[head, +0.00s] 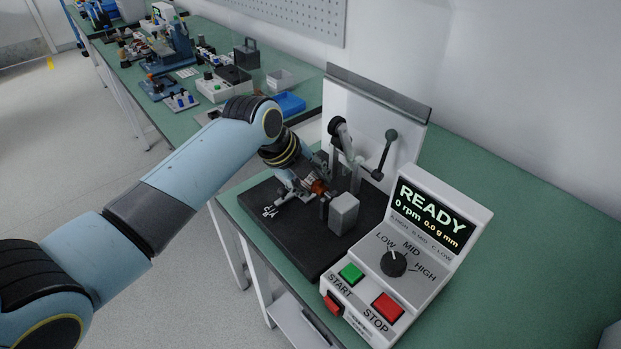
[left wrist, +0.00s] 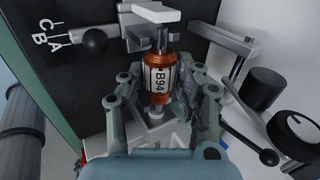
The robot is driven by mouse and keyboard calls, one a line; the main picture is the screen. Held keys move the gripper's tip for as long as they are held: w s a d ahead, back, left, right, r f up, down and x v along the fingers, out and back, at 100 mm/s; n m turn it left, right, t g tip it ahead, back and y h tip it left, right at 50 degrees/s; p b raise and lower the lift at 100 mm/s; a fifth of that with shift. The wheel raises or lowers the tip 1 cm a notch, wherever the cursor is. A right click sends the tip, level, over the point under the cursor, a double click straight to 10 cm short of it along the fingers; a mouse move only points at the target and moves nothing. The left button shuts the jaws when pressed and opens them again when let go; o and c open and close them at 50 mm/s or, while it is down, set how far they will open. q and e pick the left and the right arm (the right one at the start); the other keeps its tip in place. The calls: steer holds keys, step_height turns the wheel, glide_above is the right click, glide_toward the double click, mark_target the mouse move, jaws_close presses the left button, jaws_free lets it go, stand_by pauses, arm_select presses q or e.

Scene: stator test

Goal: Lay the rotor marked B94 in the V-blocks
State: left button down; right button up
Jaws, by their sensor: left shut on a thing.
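In the head view the rotor (head: 319,187) shows as a small copper patch over the black plate of the test stand (head: 270,222). My left gripper (left wrist: 160,88) is shut on the rotor's body, with a finger on each side. In the head view the gripper (head: 308,187) is low over the stand. Pale grey supports (left wrist: 150,17) stand by the shaft's far end. I cannot tell whether the shaft rests in the V-blocks. My right gripper is not in view.
A control box (head: 395,250) reading READY, 0 rpm stands right of the stand. A grey block (head: 343,212) and a black-knobbed lever (head: 385,155) are close to the gripper. A blue tray (head: 289,104) and other equipment lie on the far bench. Bare green tabletop is at the right.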

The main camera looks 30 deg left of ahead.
arm_select(q)
steer(key=shift+f, duration=0.15)
steer(key=c, duration=0.8)
jaws_free()
steer(key=shift+c, duration=0.2)
steer(key=v, duration=1.2)
